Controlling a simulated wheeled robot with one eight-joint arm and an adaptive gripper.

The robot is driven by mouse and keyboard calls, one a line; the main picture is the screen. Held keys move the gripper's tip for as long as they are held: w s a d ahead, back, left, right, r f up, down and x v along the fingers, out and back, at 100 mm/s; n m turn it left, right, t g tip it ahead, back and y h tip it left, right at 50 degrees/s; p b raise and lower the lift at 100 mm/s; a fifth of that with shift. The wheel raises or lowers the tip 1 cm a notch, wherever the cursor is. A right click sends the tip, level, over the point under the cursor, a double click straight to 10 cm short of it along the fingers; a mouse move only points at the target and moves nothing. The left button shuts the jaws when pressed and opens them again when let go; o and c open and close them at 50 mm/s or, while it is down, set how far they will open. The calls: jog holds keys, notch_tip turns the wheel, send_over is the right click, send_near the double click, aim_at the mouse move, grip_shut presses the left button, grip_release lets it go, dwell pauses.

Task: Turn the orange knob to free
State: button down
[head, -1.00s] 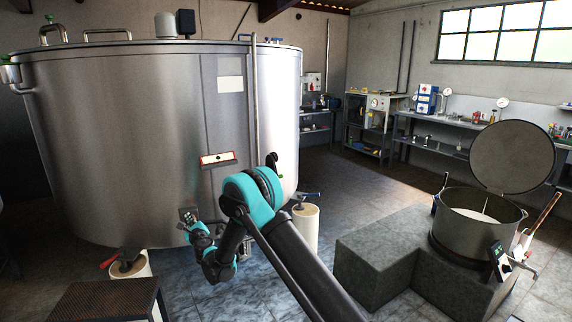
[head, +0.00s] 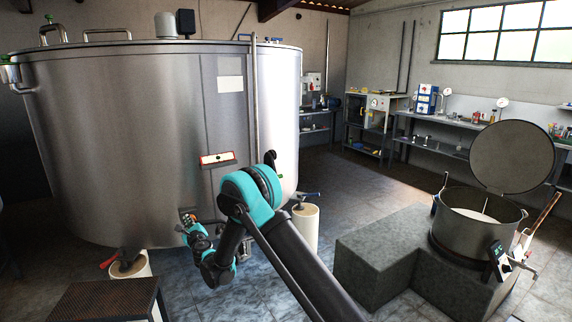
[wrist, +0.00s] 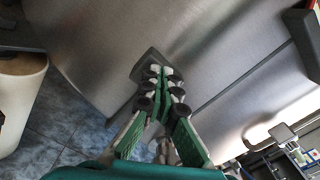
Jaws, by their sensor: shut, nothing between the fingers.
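The big steel tank (head: 130,130) fills the left of the head view. A small orange spot, which looks like the orange knob (head: 188,217), shows low on the tank wall just above my gripper (head: 183,228). In the wrist view my gripper (wrist: 160,78) has its green fingers shut, with nothing visible between them. Its tips are in front of a grey plate (wrist: 147,62) on the tank wall. The knob is not visible in the wrist view; the fingers cover part of the plate. I cannot tell whether the tips touch anything.
A red-edged panel (head: 217,159) sticks out from the tank above my gripper. A pale post (wrist: 20,100) stands left in the wrist view. A metal step (head: 110,300) is at lower left. An open pot (head: 478,220) stands on a grey block at right.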

jog(key=shift+v, duration=2.25)
